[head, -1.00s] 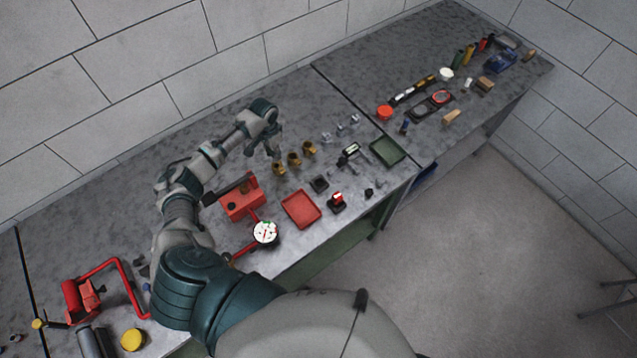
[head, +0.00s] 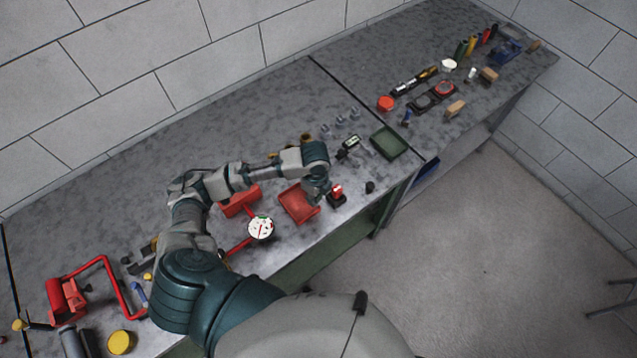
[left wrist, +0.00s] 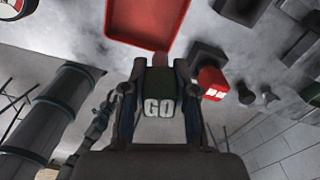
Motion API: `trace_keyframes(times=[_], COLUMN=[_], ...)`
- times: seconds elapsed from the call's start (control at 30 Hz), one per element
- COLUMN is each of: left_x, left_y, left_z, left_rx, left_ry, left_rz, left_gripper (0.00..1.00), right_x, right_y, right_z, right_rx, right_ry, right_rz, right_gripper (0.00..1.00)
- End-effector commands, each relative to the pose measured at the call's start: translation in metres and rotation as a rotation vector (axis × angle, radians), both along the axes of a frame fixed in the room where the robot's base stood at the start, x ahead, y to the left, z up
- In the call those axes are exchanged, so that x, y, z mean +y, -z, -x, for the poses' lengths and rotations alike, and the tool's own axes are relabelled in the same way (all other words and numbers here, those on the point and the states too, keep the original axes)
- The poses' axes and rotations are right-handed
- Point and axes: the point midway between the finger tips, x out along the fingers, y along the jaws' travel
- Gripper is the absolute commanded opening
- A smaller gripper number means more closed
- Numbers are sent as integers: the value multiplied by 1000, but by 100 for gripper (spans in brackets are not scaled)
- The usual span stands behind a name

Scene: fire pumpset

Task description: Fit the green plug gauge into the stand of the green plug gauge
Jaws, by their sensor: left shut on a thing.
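The green plug gauge (left wrist: 159,106), marked GO, is gripped between the two fingers of my left gripper (left wrist: 160,92) in the left wrist view. In the head view my left gripper (head: 318,192) is low over the bench, beside the red tray, and hides the gauge. A dark stand block (left wrist: 206,55) lies just right of the gripper in the left wrist view, with a red gauge (left wrist: 212,82) at it. The red gauge also shows in the head view (head: 337,190). The held gauge appears apart from the block. I cannot tell which stand belongs to the green gauge. My right gripper is not in view.
The red tray (head: 296,205) lies left of the gripper. A round white dial (head: 261,228) stands nearer the front edge. A green tray (head: 389,142) lies to the right. Small dark parts (head: 370,187) sit near the front edge. Another dark block (left wrist: 243,9) shows in the left wrist view.

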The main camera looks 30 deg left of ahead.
Motion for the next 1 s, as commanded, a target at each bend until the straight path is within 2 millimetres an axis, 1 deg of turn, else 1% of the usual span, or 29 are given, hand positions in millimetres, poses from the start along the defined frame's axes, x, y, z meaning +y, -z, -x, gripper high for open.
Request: trace_keyframes(times=[0.03,0.1,0.17,0.23,0.27,0.33,0.6,0.7,0.83,0.93,1.0], left_x=[-10,-19,-23,-22,-20,-13,22,33,41,44,44], left_y=[3,2,2,1,1,2,8,11,13,15,20], left_z=[10,20,25,22,17,3,-69,-91,-108,-112,-113], left_rx=[-2,-5,-5,-4,-4,-4,-5,-5,-6,-5,-2], left_ry=[91,192,247,278,282,284,280,280,282,284,284], left_rz=[2,4,4,4,3,3,4,4,4,4,4], left_gripper=[0,0,0,0,0,0,0,0,0,0,0], right_x=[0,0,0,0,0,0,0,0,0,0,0], right_y=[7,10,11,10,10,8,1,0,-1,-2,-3], right_z=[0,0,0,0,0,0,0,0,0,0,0], right_rx=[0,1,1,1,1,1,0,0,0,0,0], right_ry=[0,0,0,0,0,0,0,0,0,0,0], right_rz=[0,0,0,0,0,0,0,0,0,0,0], right_gripper=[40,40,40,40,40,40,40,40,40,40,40])
